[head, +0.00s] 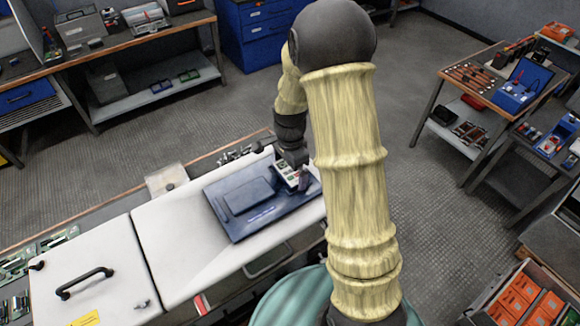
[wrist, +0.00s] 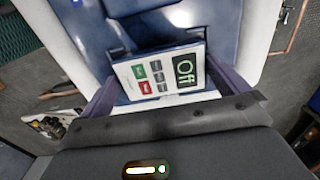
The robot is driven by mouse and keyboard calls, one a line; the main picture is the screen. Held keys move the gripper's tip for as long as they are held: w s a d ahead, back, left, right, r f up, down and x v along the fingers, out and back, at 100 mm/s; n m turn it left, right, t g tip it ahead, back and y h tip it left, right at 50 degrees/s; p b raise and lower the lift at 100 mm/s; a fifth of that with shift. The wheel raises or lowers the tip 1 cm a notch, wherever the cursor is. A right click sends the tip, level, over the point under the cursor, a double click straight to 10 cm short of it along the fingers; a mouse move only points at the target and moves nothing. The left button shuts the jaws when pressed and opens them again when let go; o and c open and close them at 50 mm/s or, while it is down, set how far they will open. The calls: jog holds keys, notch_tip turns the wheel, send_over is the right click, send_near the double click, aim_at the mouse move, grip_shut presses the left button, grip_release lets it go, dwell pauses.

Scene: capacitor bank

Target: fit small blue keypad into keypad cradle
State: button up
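The small keypad (wrist: 160,75) has a white face with green, red and grey buttons and a display reading "Off". It sits tilted between the purple fingers of my gripper (wrist: 162,82), whose tips meet its two sides. In the head view the keypad (head: 287,174) is at the right end of a dark blue panel (head: 225,217), with my gripper (head: 298,180) over it. The panel has a raised rectangular block. I cannot clearly make out the keypad cradle; the keypad and gripper cover that part. I cannot tell whether the keypad touches the panel.
The panel lies on a white bench top (head: 180,235). A white lid with a black handle (head: 85,282) is at the left. Small tools (head: 235,153) lie behind the panel. An orange bin crate (head: 525,300) and tool tables stand at the right.

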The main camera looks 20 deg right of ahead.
jog(key=shift+w+r, duration=0.1)
jog(key=shift+r, duration=0.45)
notch_tip(320, 180, up, 16)
jog(key=b, duration=0.3)
jog(key=shift+r, duration=0.15)
jog(key=shift+s, duration=0.2)
jog(key=s+f+n+t, duration=0.2)
jog(key=s+f+n, duration=0.8)
jog(key=s+n, duration=0.4)
jog(key=shift+t, duration=0.3)
jog(key=shift+a, duration=0.1)
dwell(1.0)
